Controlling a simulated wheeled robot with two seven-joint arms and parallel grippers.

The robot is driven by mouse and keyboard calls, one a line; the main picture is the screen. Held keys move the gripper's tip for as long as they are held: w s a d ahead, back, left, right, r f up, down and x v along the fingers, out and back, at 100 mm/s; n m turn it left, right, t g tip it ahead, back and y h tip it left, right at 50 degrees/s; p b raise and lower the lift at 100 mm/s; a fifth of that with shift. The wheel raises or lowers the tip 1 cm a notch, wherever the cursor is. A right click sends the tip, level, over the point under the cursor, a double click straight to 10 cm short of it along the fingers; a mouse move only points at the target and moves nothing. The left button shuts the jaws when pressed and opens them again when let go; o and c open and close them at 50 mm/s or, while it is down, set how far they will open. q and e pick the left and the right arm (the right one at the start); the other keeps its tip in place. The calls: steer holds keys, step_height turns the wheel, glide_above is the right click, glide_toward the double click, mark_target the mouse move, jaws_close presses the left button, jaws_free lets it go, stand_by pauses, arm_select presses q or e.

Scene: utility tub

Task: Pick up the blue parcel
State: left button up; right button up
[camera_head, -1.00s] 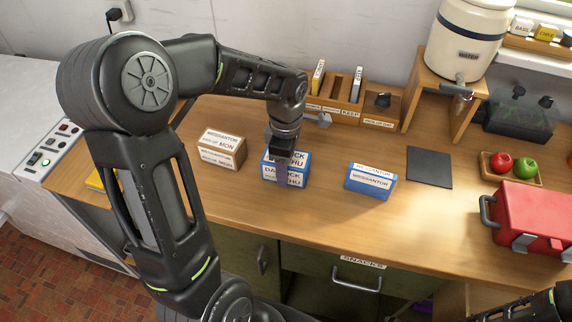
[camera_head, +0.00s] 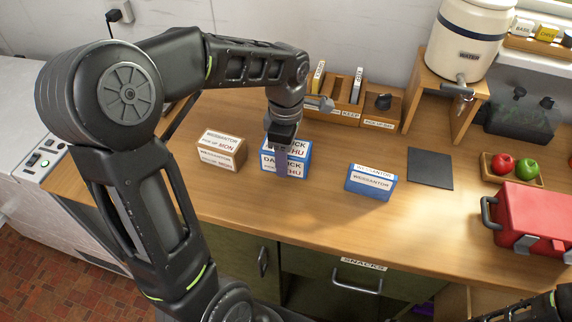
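The far finger is hidden. The gripper appears shut on this parcel, which looks level and slightly raised. A second, lower blue box (camera_head: 371,182) labelled "WESSANTOR" lies to the right, apart from the gripper. Part of my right arm shows at the bottom right; its gripper is out of view.
A brown box (camera_head: 221,151) marked "MON" stands just left of the parcel. A wooden organizer (camera_head: 345,112) stands behind. A dark mat (camera_head: 430,168), a fruit tray (camera_head: 512,176) and a red toolbox (camera_head: 533,215) are at right. The counter's front middle is clear.

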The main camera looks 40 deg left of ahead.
arm_select(q)
step_height(320, 180, up, 6)
steer(key=shift+f, duration=0.1)
stand_by(0.8)
